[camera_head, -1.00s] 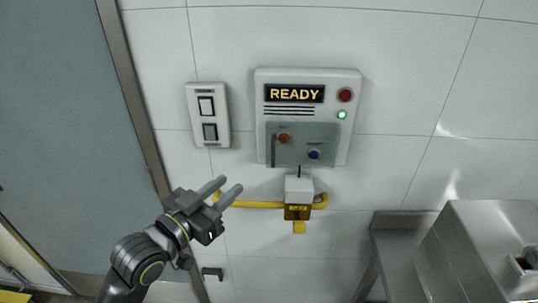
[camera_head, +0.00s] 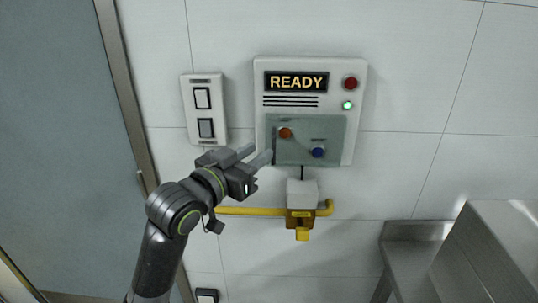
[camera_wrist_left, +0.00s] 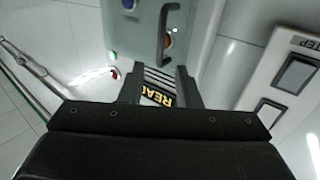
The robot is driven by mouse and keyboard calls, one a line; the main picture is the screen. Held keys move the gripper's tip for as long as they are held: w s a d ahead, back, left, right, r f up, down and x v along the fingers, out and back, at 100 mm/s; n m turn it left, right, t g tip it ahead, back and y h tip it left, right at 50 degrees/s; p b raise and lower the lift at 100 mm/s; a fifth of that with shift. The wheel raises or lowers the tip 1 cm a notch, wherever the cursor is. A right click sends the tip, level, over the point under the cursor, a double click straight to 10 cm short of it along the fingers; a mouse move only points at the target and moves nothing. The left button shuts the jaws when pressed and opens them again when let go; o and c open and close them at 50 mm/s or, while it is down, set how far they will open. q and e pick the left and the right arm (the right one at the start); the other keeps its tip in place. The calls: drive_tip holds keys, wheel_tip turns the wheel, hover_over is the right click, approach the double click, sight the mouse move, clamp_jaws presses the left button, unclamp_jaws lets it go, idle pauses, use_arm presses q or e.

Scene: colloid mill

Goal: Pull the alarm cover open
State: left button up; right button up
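The alarm cover (camera_head: 335,135) is a translucent greenish panel on the lower part of the white alarm box (camera_head: 357,100). It is closed over an orange button and a blue button. Its dark upright handle is at the cover's left edge, partly hidden by my fingers in the head view; the handle (camera_wrist_left: 164,35) shows clearly in the left wrist view. My left gripper (camera_head: 256,155) is open and empty, just left of the cover's lower left edge. In the left wrist view the handle lies ahead of the gap between my fingers (camera_wrist_left: 159,82), with no visible contact.
A switch plate (camera_head: 204,132) is on the wall left of the box. Below the box are a white and yellow fitting (camera_head: 302,193) and a yellow pipe (camera_head: 250,211). A metal counter (camera_head: 500,255) stands at lower right. A door (camera_head: 60,140) is at left.

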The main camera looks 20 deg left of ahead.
sight(273, 143)
use_arm(q)
drive_tip(key=b+x, duration=0.1)
drive_tip(key=x, duration=0.3)
drive_tip(key=shift+d+f, duration=0.1)
drive_tip(key=shift+f, duration=0.05)
drive_tip(key=shift+w+d+b, duration=0.15)
drive_tip(key=shift+w+b, duration=0.25)
drive_tip(key=shift+w, duration=0.2)
drive_tip(key=shift+c, duration=0.2)
clamp_jaws()
